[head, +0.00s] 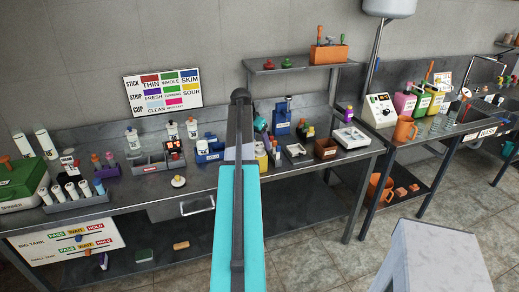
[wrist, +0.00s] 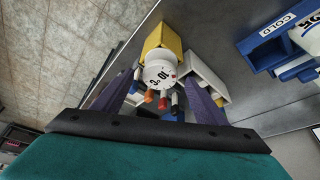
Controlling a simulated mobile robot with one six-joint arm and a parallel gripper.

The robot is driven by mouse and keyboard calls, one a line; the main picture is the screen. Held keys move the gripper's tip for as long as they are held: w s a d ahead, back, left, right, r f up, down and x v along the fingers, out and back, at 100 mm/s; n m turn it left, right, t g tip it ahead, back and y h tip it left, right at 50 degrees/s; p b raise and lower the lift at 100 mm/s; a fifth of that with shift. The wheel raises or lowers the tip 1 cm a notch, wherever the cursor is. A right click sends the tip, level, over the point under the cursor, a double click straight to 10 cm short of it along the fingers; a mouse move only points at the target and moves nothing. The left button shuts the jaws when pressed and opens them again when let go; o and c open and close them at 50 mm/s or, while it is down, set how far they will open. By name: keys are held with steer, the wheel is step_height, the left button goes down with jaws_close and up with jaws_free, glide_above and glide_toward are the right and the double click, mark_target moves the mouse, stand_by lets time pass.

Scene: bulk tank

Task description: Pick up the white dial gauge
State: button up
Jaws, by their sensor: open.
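The white dial gauge (wrist: 158,73) shows in the wrist view as a round white face with dark figures. It lies between my gripper's (wrist: 160,78) two purple fingers, against a yellow block (wrist: 162,40). My gripper is open; I cannot tell whether either finger touches the gauge. Orange, red and dark-tipped sticks (wrist: 163,103) stand just below the dial in the picture. In the head view my arm crosses the middle of the bench and hides my gripper. I cannot make out the gauge there, but yellow (head: 262,159) shows just right of the arm.
A white tray (wrist: 207,82) is close to the right finger. A blue box marked COLD (wrist: 277,40) is farther right in the wrist view. The metal bench (head: 120,197) carries racks, bottles and boxes on both sides of my arm. A grey stand (head: 430,260) is at front right.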

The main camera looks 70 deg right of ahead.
mark_target(259, 145)
steer(key=shift+p+x, duration=0.6)
steer(key=shift+x, duration=1.15)
steer(key=c, duration=1.1)
